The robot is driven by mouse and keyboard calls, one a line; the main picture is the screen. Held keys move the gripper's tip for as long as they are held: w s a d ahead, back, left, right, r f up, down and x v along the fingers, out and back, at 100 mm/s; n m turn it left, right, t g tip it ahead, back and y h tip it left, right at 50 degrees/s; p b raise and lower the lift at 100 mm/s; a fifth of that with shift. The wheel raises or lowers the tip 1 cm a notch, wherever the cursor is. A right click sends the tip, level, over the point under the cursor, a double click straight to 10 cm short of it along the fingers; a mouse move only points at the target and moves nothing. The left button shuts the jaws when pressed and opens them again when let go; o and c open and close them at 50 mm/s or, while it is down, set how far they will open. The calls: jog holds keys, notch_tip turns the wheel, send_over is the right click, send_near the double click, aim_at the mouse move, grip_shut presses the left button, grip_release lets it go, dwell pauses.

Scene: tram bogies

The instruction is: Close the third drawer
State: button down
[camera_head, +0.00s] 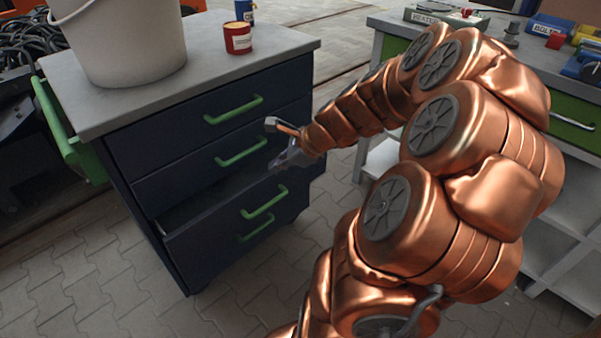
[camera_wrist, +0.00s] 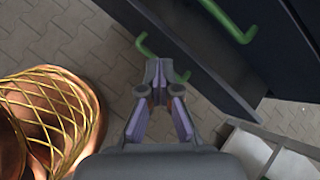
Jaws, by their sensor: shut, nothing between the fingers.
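The dark blue cabinet (camera_head: 150,150) has green bar handles. Its third drawer (camera_head: 225,216) is partly pulled out, with a dark gap showing above its front. That drawer's green handle (camera_head: 264,203) is on the front face. In the wrist view, the drawer front (camera_wrist: 190,60) runs diagonally, and its handle (camera_wrist: 145,46) is partly hidden behind my fingers. My gripper (camera_head: 280,161) is shut and empty, near the upper right part of the third drawer's front. It also shows in the wrist view (camera_wrist: 158,68). I cannot tell whether it touches the drawer.
A white bucket (camera_head: 125,40), a red can (camera_head: 238,38) and a blue can (camera_head: 245,11) stand on the cabinet top. A grey-topped workbench (camera_head: 392,22) with green drawers is at right. Paved floor (camera_head: 120,285) lies open before the cabinet.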

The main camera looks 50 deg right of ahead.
jog(key=s+d+f+m+t+h+b, duration=0.1)
jog(key=s+d+f+m+h+b, duration=0.15)
jog(key=d+m, duration=0.4)
jog(key=s+d+f+m+t+h+b, duration=0.1)
jog(key=d+f+m, duration=0.25)
jog(key=d, duration=0.55)
jog(key=w+f+n+b, duration=0.1)
jog(key=w+f+b, duration=0.2)
jog(key=w+f, duration=0.4)
jog(key=shift+w+a+b, duration=0.15)
jog(key=shift+w+b, duration=0.15)
jog(key=shift+w, duration=1.65)
